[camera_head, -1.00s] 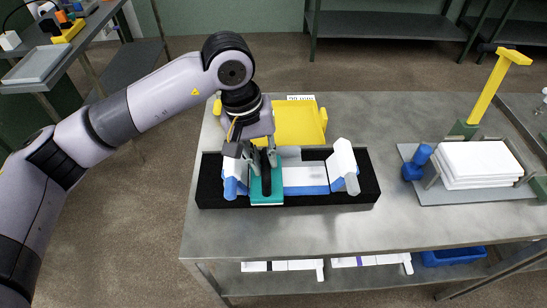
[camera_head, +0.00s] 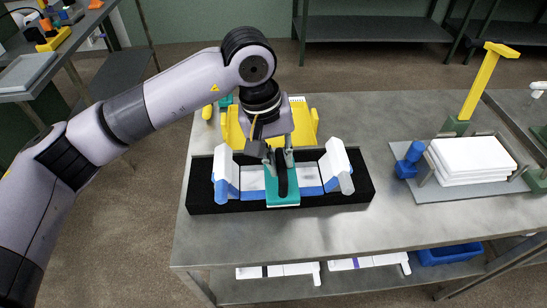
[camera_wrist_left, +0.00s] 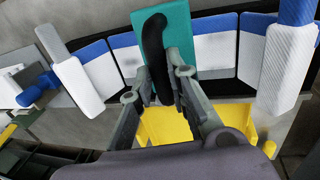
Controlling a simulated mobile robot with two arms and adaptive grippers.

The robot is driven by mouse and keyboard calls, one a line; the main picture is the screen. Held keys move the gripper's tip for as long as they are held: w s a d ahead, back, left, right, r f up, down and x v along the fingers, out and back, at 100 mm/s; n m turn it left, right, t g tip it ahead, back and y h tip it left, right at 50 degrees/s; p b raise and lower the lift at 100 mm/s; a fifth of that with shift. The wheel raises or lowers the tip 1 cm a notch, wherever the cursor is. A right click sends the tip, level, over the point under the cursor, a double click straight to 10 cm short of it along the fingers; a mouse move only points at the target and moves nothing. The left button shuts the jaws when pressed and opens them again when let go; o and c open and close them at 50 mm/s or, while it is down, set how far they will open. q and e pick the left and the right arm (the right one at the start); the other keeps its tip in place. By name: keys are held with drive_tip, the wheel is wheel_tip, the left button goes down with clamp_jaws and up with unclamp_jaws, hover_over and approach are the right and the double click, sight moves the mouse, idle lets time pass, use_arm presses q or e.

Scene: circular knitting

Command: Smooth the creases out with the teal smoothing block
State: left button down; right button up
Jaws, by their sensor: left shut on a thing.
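The teal smoothing block (camera_head: 283,198) rests on the white and blue fabric (camera_head: 312,181) in the black tray (camera_head: 358,194). My left gripper (camera_head: 281,165) is shut on the block's black handle, near the middle of the fabric. In the left wrist view the teal block (camera_wrist_left: 180,30) and its black handle (camera_wrist_left: 154,48) stand between my left fingers (camera_wrist_left: 159,92). White and blue upright pieces flank the fabric, one on the left (camera_head: 224,174) and one on the right (camera_head: 336,166). Any creases under the block are hidden. My right gripper is out of view.
A yellow tray (camera_head: 303,122) stands behind the black tray. At right, a stack of white sheets (camera_head: 470,158) lies on a grey plate by a yellow post (camera_head: 486,83) and a blue knob piece (camera_head: 408,160). The table's front right is clear.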

use_arm(q)
drive_tip(key=shift+a+f, duration=0.25)
drive_tip(key=shift+a, duration=0.25)
drive_tip(key=shift+a+r+b, duration=0.15)
drive_tip(key=shift+a+b, duration=0.65)
drive_tip(key=shift+a, duration=1.15)
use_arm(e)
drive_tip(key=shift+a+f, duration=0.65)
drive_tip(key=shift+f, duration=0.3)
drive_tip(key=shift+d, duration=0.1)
use_arm(q)
drive_tip(key=shift+d, duration=0.1)
drive_tip(key=d+b, duration=0.1)
drive_tip(key=d, duration=0.3)
drive_tip(key=shift+d+r, duration=0.15)
drive_tip(key=shift+d, duration=0.35)
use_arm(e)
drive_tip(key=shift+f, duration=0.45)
use_arm(q)
drive_tip(key=shift+d, duration=0.1)
